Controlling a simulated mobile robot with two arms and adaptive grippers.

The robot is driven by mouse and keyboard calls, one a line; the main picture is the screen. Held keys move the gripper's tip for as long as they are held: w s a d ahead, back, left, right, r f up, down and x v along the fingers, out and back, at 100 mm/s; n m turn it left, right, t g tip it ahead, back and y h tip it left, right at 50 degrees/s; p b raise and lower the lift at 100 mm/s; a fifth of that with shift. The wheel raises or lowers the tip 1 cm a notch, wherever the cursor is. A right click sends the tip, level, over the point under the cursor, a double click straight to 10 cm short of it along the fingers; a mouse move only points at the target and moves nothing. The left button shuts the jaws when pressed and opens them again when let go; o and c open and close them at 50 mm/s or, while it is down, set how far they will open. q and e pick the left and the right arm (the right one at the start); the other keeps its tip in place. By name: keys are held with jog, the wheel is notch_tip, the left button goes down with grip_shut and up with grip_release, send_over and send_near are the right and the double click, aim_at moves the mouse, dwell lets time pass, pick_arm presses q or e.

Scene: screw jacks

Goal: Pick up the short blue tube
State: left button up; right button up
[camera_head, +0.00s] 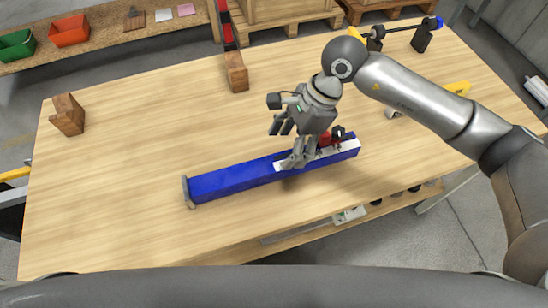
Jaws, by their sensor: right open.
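One blue tube (235,178) lies on its side on the wooden table, running from lower left to upper right. It has a grey end plate at its left end and a pale patch near its middle. My right gripper (291,146) is open, directly over the tube's middle, with its fingers pointing down. Its lower fingers overlap the pale patch, and I cannot tell whether they touch the tube. The gripper hides part of the tube. A red and black part (326,139) sits by the tube just right of the gripper. My left gripper is not in view.
A wooden block (236,72) stands behind the tube, and another wooden block (67,115) is at the far left. A dark rod with a blue end (405,29) is at the back right. Green (17,46) and red (69,31) bins are on a shelf. The table's left half is mostly clear.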

aim_at(274, 162)
jog(key=x, duration=0.2)
jog(key=shift+s+a+f, duration=0.2)
jog(key=shift+a+f, duration=0.05)
jog(key=shift+f, duration=0.05)
jog(key=shift+a+f+p, duration=0.1)
jog(key=shift+f+p, duration=0.2)
jog(key=shift+p, duration=0.1)
jog(key=p+x, duration=0.1)
jog(key=x, duration=0.2)
jog(key=shift+a+f, duration=0.15)
jog(key=shift+f, duration=0.2)
jog(key=shift+a+f, duration=0.1)
jog(key=shift+f, duration=0.35)
jog(key=c, duration=0.7)
grip_shut()
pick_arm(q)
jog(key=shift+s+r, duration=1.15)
pick_arm(e)
jog(key=shift+w+a+r, duration=0.1)
jog(key=shift+w+r, duration=0.05)
jog(key=shift+r, duration=0.05)
